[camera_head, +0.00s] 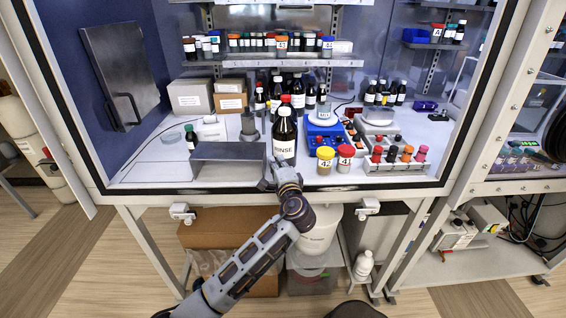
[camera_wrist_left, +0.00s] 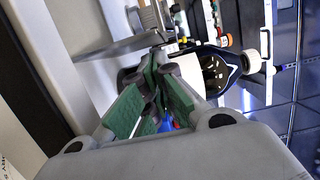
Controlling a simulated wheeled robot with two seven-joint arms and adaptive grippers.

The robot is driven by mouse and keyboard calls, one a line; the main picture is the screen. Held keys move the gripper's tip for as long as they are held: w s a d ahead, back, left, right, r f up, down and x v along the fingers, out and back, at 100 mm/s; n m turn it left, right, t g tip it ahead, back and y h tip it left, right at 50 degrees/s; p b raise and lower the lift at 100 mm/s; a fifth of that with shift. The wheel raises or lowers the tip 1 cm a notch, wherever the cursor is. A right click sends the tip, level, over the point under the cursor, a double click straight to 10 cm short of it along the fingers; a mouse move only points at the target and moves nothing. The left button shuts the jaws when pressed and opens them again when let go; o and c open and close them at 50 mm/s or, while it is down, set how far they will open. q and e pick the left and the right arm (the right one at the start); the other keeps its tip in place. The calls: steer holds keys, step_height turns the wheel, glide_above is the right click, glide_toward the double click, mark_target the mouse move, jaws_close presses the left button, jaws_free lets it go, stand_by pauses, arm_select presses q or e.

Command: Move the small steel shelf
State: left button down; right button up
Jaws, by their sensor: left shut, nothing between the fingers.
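The small steel shelf (camera_head: 228,153), a low grey metal stand, is on the bench at the front left of the cabinet. Its plate (camera_wrist_left: 118,46) also shows in the left wrist view, just beyond the fingers. My left gripper (camera_head: 267,180) is at the shelf's right end, close in front of the RINSE bottle (camera_head: 284,140). The green-padded fingers (camera_wrist_left: 158,72) are shut and empty in the left wrist view. Whether they touch the shelf I cannot tell. My right gripper is not in view.
Two jars, yellow-capped (camera_head: 325,160) and red-capped (camera_head: 345,158), stand right of the bottle. Behind are a blue-based device (camera_head: 322,127) and several dark bottles. A small jar (camera_head: 191,138) stands behind the shelf's left end. The bench at the far left is fairly clear.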

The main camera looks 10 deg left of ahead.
arm_select(q)
steer(key=shift+s+a, duration=0.1)
steer(key=shift+a, duration=0.25)
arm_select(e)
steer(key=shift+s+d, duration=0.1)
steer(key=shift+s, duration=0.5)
